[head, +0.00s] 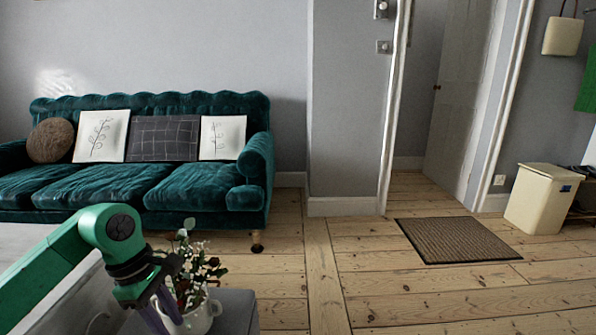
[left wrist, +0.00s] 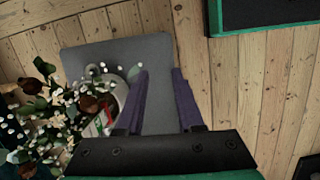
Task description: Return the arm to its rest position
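My left arm, green with a black wrist, comes in from the left in the head view and bends down at the lower left. Its gripper (head: 165,310) points down beside a white pot (head: 204,316) with a flowering plant (head: 196,271). In the left wrist view the two purple fingers of the gripper (left wrist: 158,85) are apart, with grey surface between them and nothing held. The pot and plant (left wrist: 62,115) lie to the left of the fingers there, partly covered by the near finger. I cannot tell whether that finger touches the pot. My right gripper is not in view.
The pot stands on a small grey table (head: 238,312). Behind is a green sofa (head: 110,187) with cushions. A brown doormat (head: 456,240) lies before an open doorway, and a cream bin (head: 541,200) stands at the right. The floorboards in the middle are clear.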

